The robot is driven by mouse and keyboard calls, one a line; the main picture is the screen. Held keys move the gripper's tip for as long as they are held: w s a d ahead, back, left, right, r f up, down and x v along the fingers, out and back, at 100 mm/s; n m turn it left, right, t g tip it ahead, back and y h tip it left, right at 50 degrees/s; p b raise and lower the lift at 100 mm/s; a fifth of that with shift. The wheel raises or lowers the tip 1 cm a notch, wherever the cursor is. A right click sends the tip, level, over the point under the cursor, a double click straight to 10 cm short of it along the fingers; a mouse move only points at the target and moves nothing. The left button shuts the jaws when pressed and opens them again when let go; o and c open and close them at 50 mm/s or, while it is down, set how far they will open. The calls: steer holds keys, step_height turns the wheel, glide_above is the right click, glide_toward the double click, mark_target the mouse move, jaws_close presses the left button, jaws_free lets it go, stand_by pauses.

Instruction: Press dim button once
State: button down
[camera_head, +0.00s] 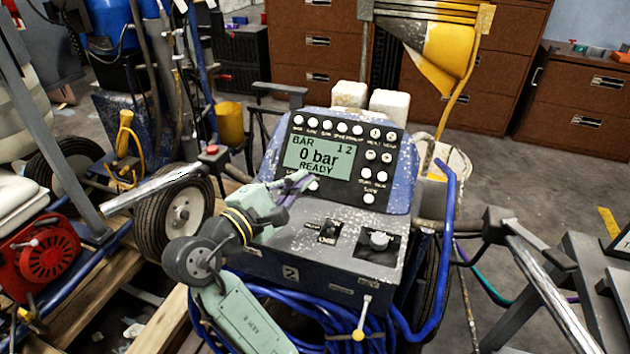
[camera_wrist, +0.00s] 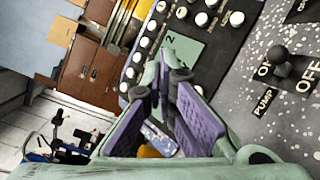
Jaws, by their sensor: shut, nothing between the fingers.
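The control panel (camera_head: 333,200) of the striper has a green screen (camera_head: 318,158) that reads "BAR 12, 0 bar, READY". White round buttons run in a row above the screen, with more at its right and one (camera_head: 313,186) below it. Their labels are too small to read surely, so I cannot tell which is the dim button. My gripper (camera_head: 306,180) is shut and empty, in front of the panel near the screen's lower edge. In the wrist view, my gripper's purple-padded fingers (camera_wrist: 166,80) hide part of the screen (camera_wrist: 180,52) and panel. Contact with a button cannot be told.
A blue handle tube (camera_head: 440,250) rises at the right. Blue hose coils (camera_head: 345,325) hang below. Brown drawer cabinets (camera_head: 325,45) stand behind.

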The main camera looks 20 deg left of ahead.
mark_target(313, 186)
steer(key=w+f+b, duration=0.4)
steer(key=b, duration=0.1)
steer(key=shift+f+b, duration=0.35)
steer(key=shift+b, duration=0.05)
steer(key=shift+w+f, duration=0.75)
steer(key=shift+w, duration=0.35)
stand_by(0.6)
steer(key=shift+w+f, duration=0.3)
steer(key=shift+w+d+f, duration=0.1)
steer(key=shift+w+f, duration=0.35)
steer(key=shift+f, duration=0.05)
stand_by(1.1)
